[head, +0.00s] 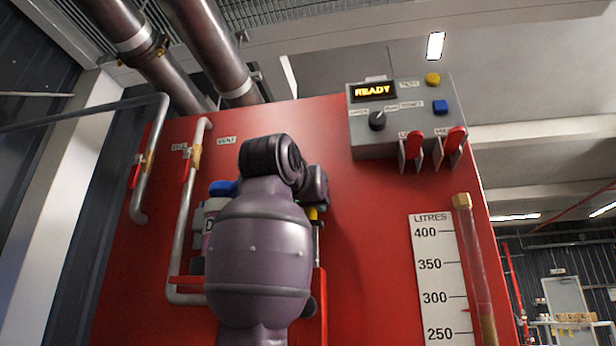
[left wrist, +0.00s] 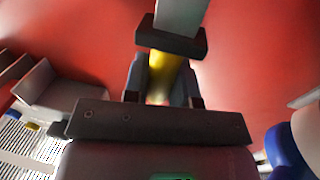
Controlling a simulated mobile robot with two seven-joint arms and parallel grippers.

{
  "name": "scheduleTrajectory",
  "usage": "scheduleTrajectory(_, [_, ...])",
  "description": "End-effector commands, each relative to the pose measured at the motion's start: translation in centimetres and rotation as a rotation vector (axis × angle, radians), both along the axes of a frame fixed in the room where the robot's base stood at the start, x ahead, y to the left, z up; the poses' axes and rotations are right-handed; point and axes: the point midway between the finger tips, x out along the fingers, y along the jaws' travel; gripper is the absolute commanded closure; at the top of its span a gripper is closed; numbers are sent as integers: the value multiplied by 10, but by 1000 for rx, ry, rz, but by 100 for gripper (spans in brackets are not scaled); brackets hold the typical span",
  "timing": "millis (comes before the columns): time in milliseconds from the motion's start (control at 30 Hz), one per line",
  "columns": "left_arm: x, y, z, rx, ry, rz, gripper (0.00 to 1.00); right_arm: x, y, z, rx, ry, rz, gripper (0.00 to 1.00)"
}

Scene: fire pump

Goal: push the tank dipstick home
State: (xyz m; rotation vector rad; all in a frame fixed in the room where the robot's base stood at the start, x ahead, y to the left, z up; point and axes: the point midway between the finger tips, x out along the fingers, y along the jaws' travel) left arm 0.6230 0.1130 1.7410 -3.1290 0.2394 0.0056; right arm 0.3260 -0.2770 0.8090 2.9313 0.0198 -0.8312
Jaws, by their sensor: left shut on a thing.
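The yellow dipstick handle (left wrist: 158,75) sits between the two dark fingers of my left gripper (left wrist: 162,90) in the left wrist view. The gripper is shut on it. A dark block (left wrist: 171,41) with a pale grey bar (left wrist: 181,14) lies just beyond the fingertips; I cannot tell how far the dipstick is in. In the head view my own arm covers the gripper, and only a small yellow piece (head: 313,213) shows at the arm's right edge, probably the handle. My right gripper is in neither view.
The red panel (head: 365,215) carries a grey control box (head: 375,142) reading READY, with two red levers below. Right is a LITRES scale (head: 437,285) with a sight tube (head: 475,265). Pipes with red-handled valves (head: 137,172) stand left. A blue-capped container (head: 222,188) is close beside my arm.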

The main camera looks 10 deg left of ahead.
Motion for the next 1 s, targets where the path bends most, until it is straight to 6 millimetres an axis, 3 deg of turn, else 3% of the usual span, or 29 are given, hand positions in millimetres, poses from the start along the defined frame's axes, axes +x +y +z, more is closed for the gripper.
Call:
scheduleTrajectory(33, [1,0,-16,2,1,-1,100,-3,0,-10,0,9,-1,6])
scheduleTrajectory(100, [1,-1,-30,3,0,-1,100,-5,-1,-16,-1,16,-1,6])
scheduleTrajectory(333, [0,-1,-63,3,-2,-2,100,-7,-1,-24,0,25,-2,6])
scheduleTrajectory(867, [0,-1,-79,3,6,-2,100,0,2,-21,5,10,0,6])
scheduleTrajectory(900, [0,-1,-79,3,7,-2,74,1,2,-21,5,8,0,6])
scheduleTrajectory(1000, [0,-1,-78,3,5,-2,58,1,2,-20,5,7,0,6])
